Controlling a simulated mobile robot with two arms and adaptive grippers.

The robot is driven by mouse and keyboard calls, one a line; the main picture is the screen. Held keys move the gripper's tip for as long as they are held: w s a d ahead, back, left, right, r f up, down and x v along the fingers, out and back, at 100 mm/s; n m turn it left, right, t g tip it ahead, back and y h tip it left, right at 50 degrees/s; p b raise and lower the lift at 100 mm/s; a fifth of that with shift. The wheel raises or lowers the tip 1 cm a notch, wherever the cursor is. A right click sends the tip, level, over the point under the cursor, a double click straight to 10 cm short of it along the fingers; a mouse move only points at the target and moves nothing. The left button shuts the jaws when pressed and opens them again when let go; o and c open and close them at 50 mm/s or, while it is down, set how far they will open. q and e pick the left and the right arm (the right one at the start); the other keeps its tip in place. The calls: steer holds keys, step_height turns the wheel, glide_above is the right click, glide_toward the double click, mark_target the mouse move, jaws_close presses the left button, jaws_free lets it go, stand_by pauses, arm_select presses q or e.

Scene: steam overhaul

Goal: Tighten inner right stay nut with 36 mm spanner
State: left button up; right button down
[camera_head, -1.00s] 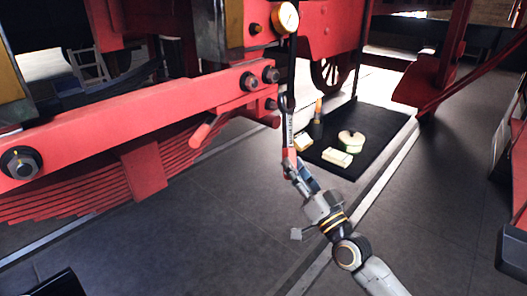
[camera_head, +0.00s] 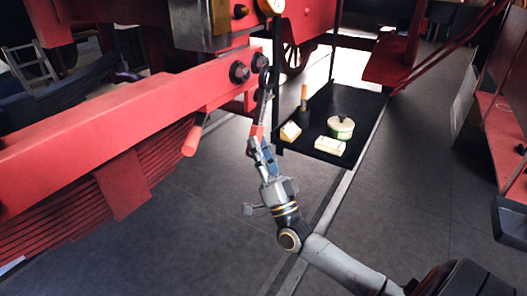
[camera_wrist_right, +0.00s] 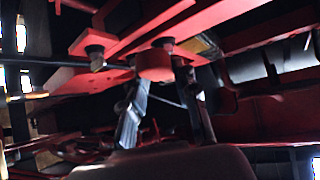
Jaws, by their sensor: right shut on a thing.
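My right gripper (camera_head: 261,153) is shut on the red lower handle of the long spanner (camera_head: 258,112), below the red beam. The spanner stands nearly upright, with its dark upper end beside the dark nuts at the beam's right end. A larger nut (camera_head: 239,72) sits to the left, and another nut (camera_head: 259,62) lies just above the spanner's head. I cannot tell whether the head is around a nut or only in front of one. The wrist view is dark, with my right gripper's fingers (camera_wrist_right: 165,108) at its middle. My left gripper is not in view.
A red beam (camera_head: 110,110) with a leaf spring below it fills the left.

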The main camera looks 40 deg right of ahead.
steer(key=shift+w+a+b, duration=0.15)
steer(key=shift+w+a, duration=0.1)
steer(key=shift+w, duration=0.35)
steer(key=shift+w+a+b, duration=0.15)
steer(key=shift+w+a, duration=0.1)
steer(key=shift+w, duration=0.5)
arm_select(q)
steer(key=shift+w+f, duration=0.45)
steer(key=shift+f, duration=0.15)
arm_select(e)
steer(key=shift+w+a, duration=0.25)
steer(key=shift+w, duration=0.2)
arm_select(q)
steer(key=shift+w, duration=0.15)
arm_select(e)
steer(key=shift+w+a, duration=0.1)
steer(key=shift+w, duration=0.05)
